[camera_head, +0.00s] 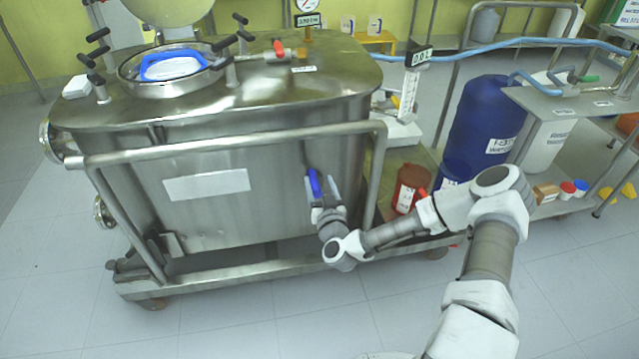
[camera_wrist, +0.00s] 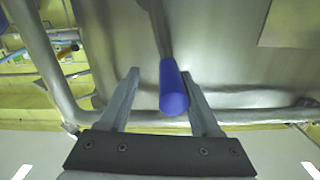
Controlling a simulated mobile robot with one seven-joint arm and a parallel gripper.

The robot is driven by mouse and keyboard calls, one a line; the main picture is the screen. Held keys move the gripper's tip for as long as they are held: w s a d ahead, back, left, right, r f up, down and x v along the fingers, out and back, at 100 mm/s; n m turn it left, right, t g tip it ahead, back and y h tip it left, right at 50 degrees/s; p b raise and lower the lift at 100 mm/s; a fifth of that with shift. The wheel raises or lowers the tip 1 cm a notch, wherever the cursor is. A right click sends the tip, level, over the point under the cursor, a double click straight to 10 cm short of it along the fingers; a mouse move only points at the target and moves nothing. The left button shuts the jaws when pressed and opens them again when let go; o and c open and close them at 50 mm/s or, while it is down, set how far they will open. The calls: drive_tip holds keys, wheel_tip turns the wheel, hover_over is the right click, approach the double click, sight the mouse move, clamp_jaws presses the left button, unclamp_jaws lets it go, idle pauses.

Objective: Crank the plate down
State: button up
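A blue-gripped crank handle (camera_head: 314,183) shows at the right part of the front of the steel vessel (camera_head: 250,205). In the wrist view the blue grip (camera_wrist: 173,90) points toward the camera, on a grey metal arm (camera_wrist: 160,28). My gripper (camera_head: 326,208) is at the handle. In the wrist view its two fingers (camera_wrist: 160,76) are apart, with the blue grip between them, closer to the right finger. A gap shows on the left side; I cannot tell whether the right finger touches. Which part is the plate is not clear.
A steel rail (camera_head: 230,143) runs across the vessel's front, above my gripper. A red-brown container (camera_head: 408,187) stands right of it, and a blue drum (camera_head: 484,125) farther right. The floor (camera_head: 230,335) in front is clear.

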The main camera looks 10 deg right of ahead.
drive_tip(key=c, duration=0.9)
drive_tip(key=shift+d+f, duration=0.1)
drive_tip(key=shift+d, duration=0.05)
clamp_jaws()
drive_tip(key=shift+f, duration=0.1)
